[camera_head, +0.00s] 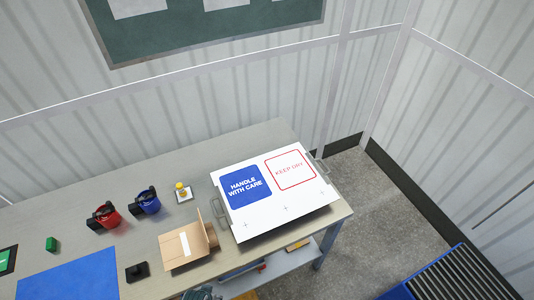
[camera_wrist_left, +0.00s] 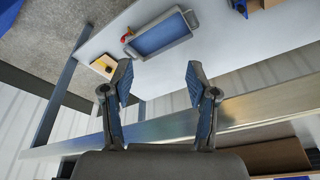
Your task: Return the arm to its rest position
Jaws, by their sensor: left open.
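My left gripper (camera_wrist_left: 160,85) shows in the left wrist view with its two blue-padded fingers spread wide apart. Nothing is between the fingers. Behind them is a pale lower shelf (camera_wrist_left: 225,65) that carries a blue tray (camera_wrist_left: 163,35) and a small yellow-and-brown item (camera_wrist_left: 103,65). The tray is apart from the fingers. In the head view I cannot clearly make out my left gripper. My right gripper shows in neither view.
A roller conveyor (camera_head: 460,275) is at lower right.

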